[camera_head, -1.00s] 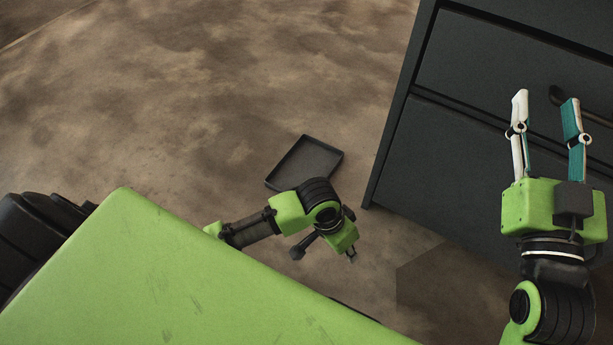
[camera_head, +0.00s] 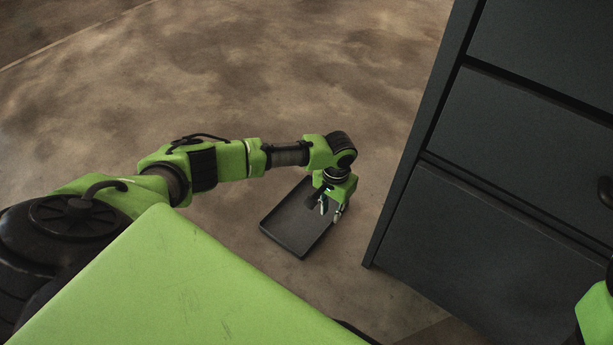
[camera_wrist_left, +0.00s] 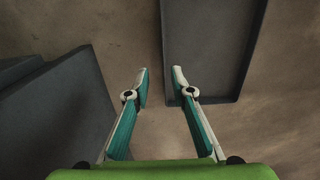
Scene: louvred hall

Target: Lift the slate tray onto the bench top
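The slate tray (camera_head: 283,226) is a dark, shallow, rimmed rectangle lying flat on the brown floor. My left gripper (camera_head: 330,209) points down over the tray's right side in the head view and hides part of it. In the left wrist view the left gripper (camera_wrist_left: 159,72) is open and empty, its two fingers apart. The tray (camera_wrist_left: 210,45) shows there at upper right, with its near long edge beside the right fingertip; I cannot tell whether they touch. My right gripper is out of view; only a green part of that arm shows at the lower right.
A dark drawer cabinet (camera_head: 480,180) stands to the right of the tray, with a gap of bare floor between them. In the left wrist view dark furniture (camera_wrist_left: 60,120) fills the left side. Open floor (camera_head: 250,80) lies beyond the tray.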

